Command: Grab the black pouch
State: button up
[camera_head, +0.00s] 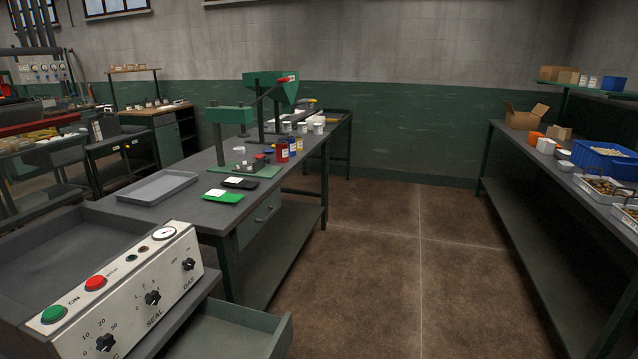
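A small flat black pouch (240,183) lies on the grey workbench in the middle left of the head view. It has a white label near its left end. A bright green pouch (223,196) of similar size, also with a white label, lies just in front of it. My gripper and arm do not show in this view.
The workbench (150,207) also holds a grey tray (158,187), a green press (232,130) and several small containers. A control panel (130,290) fills the lower left. A shelf table (560,185) with bins stands at right. Open floor (400,260) lies between.

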aim_at(233, 181)
jog(key=i+z, duration=0.1)
jog(key=i, duration=1.8)
